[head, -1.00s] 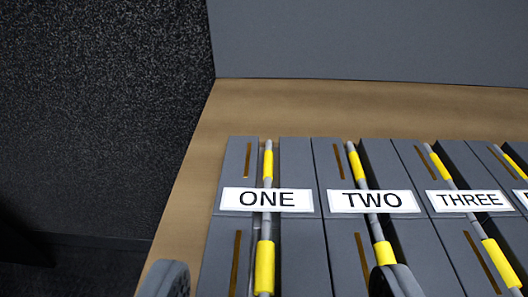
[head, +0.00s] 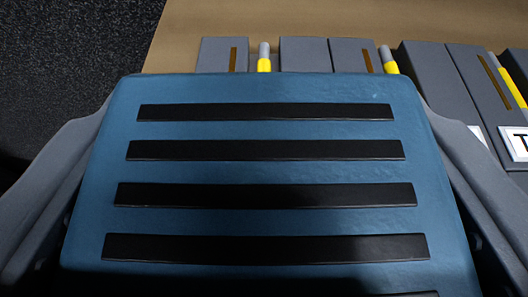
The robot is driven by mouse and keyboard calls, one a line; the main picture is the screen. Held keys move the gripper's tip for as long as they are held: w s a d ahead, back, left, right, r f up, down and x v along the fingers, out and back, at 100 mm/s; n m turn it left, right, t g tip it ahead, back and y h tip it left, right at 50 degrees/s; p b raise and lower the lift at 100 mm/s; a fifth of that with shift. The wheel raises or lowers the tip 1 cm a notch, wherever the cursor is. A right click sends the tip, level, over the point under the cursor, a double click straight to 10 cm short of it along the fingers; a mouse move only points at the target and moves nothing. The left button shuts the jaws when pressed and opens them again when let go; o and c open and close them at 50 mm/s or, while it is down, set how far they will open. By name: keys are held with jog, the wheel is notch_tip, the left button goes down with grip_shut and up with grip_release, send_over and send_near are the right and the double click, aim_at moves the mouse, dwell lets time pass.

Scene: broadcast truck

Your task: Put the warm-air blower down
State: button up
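The warm-air blower (head: 265,176) is a blue box with several black slots across its face. It fills the middle and bottom of the head view, close to the camera. The grey fingers of my gripper (head: 265,105) lie along its left and right sides, with their tips against it near its far edge. The gripper is shut on the blower. The blower's lower part and underside are hidden, so I cannot tell whether it touches anything below.
Beyond the blower is a row of grey blocks (head: 305,54) with yellow-banded rods between them, on a wooden surface (head: 330,18). One white label (head: 517,142) shows partly at the right edge. Dark speckled flooring or wall (head: 60,60) is at the left.

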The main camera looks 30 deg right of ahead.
jog(key=shift+f, duration=0.2)
jog(key=shift+f, duration=0.15)
jog(key=o, duration=1.2)
jog(key=shift+o, duration=0.2)
jog(key=shift+r, duration=0.2)
jog(key=shift+s+a+r, duration=0.15)
jog(key=shift+s+r, duration=0.05)
jog(key=shift+s, duration=0.1)
jog(key=v, duration=1.1)
jog(key=shift+p, duration=0.45)
jog(key=shift+a, duration=0.15)
